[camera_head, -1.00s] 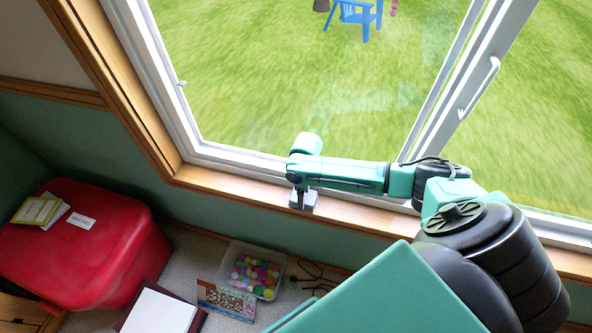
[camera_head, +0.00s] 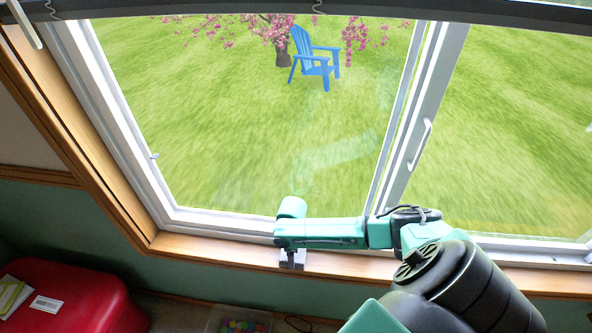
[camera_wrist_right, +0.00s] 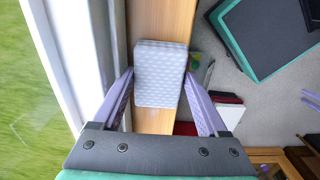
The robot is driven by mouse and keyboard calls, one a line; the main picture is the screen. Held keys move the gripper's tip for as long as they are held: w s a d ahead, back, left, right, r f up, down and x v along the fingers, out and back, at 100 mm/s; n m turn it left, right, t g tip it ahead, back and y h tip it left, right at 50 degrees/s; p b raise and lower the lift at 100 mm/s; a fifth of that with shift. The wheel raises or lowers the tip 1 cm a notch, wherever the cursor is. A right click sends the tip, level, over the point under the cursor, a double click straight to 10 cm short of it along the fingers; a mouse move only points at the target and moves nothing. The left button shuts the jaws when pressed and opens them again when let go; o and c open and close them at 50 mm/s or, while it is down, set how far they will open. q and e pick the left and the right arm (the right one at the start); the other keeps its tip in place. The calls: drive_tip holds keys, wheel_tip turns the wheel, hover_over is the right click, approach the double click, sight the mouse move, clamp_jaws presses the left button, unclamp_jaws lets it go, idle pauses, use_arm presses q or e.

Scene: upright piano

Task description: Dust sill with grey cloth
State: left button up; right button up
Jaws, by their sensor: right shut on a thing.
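The grey cloth (camera_wrist_right: 160,73) is a folded, light grey, dimpled pad lying on the wooden sill (camera_wrist_right: 162,20). In the head view the sill (camera_head: 215,250) runs along the bottom of the window, and the cloth (camera_head: 299,265) shows as a small grey patch under my right gripper (camera_head: 291,260). In the right wrist view my right gripper (camera_wrist_right: 160,82) has one purple finger on each side of the cloth and is shut on it. The cloth's underside is hidden. My left gripper is not in view.
The white window frame (camera_head: 230,222) rises behind the sill. A red chest (camera_head: 75,305) stands below at the left. A clear bin (camera_head: 238,320) of coloured balls is on the floor. The sill left of my gripper is bare.

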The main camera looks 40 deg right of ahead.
sight(267, 256)
drive_tip(key=shift+w+a+r+b, duration=0.1)
drive_tip(key=shift+w+a+b, duration=0.2)
drive_tip(key=shift+w+a, duration=0.9)
drive_tip(key=shift+w+a+b, duration=0.25)
drive_tip(key=shift+w+a, duration=0.7)
drive_tip(key=shift+w, duration=0.35)
drive_tip(key=shift+w+a+f+b, duration=0.2)
drive_tip(key=shift+w+a+b, duration=0.5)
drive_tip(key=shift+w+a, duration=0.5)
drive_tip(key=shift+w, duration=0.1)
drive_tip(key=shift+r, duration=0.1)
wheel_tip(267, 256, up, 6)
drive_tip(key=p, duration=0.6)
drive_tip(key=shift+p, duration=0.35)
wheel_tip(267, 256, up, 3)
drive_tip(key=p, duration=0.3)
drive_tip(key=shift+d+p, duration=0.1)
drive_tip(key=shift+p, duration=0.2)
